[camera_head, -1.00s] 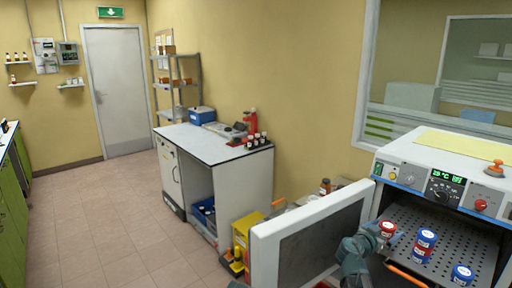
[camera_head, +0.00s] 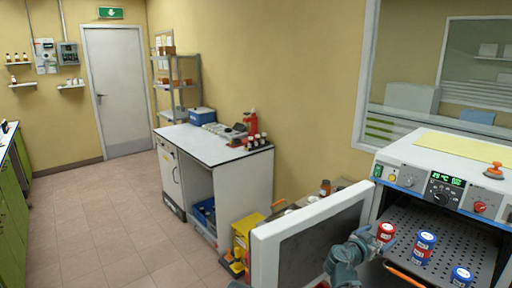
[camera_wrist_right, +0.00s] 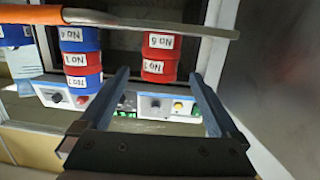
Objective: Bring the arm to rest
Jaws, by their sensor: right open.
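My right gripper (camera_head: 378,245) is open at the front left of the oven chamber, beside a red jar (camera_head: 386,230) on the perforated shelf (camera_head: 450,232). In the right wrist view its two fingers (camera_wrist_right: 160,85) are spread with nothing gripped. A red stack of jars (camera_wrist_right: 160,55) shows beyond the gap between them, apart from the fingers. A blue and red stack (camera_head: 424,246) stands to the right; it also shows in the wrist view (camera_wrist_right: 82,60). A blue-topped jar (camera_head: 462,275) is nearer the front. My left gripper is not in view.
The open oven door (camera_head: 310,245) stands just left of my right arm. The oven's control panel (camera_head: 440,188) is above the chamber. An orange-handled bar (camera_wrist_right: 30,14) crosses close by in the wrist view. A white bench (camera_head: 245,180) stands further left, with open floor (camera_head: 110,220) beyond.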

